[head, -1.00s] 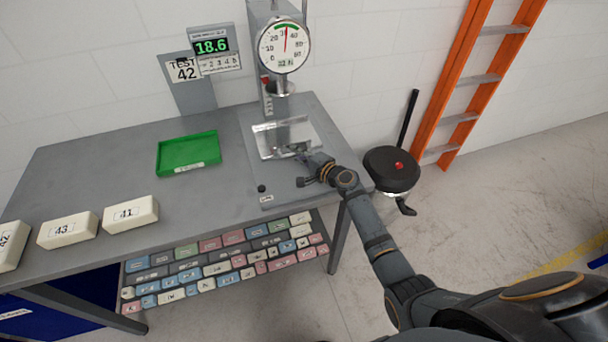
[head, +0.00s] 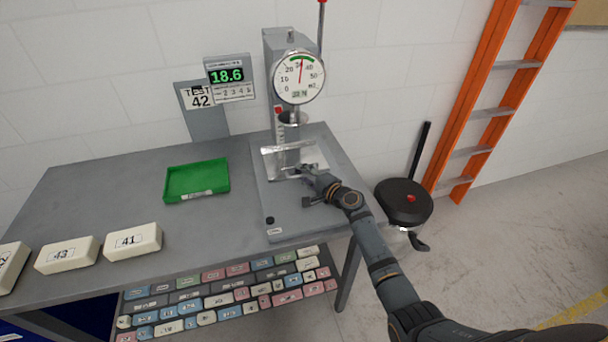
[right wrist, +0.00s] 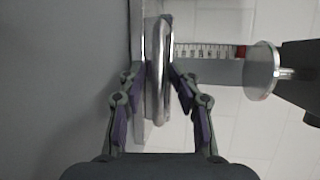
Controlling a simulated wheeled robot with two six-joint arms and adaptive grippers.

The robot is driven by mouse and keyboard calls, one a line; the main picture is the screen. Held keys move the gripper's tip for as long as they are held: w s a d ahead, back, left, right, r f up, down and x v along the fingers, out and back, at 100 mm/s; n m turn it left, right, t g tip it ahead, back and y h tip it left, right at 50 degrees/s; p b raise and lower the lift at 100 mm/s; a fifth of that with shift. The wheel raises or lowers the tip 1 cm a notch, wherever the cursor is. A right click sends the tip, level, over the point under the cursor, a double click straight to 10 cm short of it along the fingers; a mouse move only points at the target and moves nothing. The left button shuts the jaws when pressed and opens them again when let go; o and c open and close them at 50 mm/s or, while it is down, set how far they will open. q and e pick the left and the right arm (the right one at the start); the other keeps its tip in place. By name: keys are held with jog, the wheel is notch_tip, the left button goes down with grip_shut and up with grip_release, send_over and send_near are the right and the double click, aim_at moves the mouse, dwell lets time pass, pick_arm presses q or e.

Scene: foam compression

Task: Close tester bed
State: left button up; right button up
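The tester bed (head: 276,161) is a shiny metal plate low on the tester's grey base, in front of its column (head: 284,72) and below the round press plate (head: 293,118). My right gripper (head: 308,171) reaches the front of the bed from the right. In the right wrist view, my right gripper (right wrist: 157,75) has one finger on each side of a shiny bar (right wrist: 159,60) along the bed's edge. The fingers lean inward and look shut on it; the left fingertip's contact is hard to see. My left gripper is out of view.
A dial gauge (head: 299,77) and a display reading 18.6 (head: 228,77) stand above the table (head: 120,178). A green tray (head: 197,181) and foam blocks (head: 133,240) lie left. A black stool (head: 403,203) and orange ladder (head: 486,90) stand right.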

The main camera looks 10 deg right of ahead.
jog(key=v, duration=1.2)
